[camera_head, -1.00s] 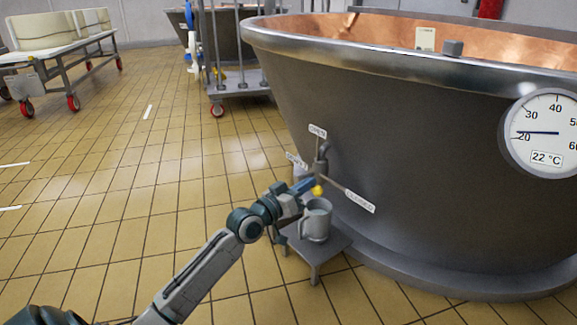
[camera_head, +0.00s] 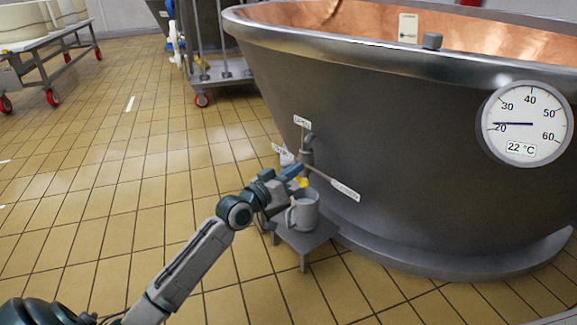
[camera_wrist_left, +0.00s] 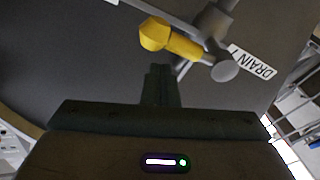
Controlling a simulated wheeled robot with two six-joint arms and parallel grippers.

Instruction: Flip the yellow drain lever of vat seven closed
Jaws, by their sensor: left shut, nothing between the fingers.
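The drain tap (camera_head: 308,155) sticks out low on the vat (camera_head: 400,150), and I cannot read a vat number. Its yellow lever (camera_head: 302,183) shows as a small patch just below and beside my left fingertips. In the left wrist view the yellow lever (camera_wrist_left: 172,40) runs left from the tap's round grey end (camera_wrist_left: 224,70). My left gripper (camera_head: 293,172) is shut and empty; its fingers (camera_wrist_left: 161,75) are just short of the lever in that view. Whether they touch it I cannot tell. My right gripper is out of view.
Labels OPEN (camera_head: 302,121), DRAIN (camera_head: 283,150) and CLOSED (camera_head: 345,190) surround the tap. A grey jug (camera_head: 303,212) stands on a small stool (camera_head: 308,242) under it. A temperature dial (camera_head: 527,124) is at right.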

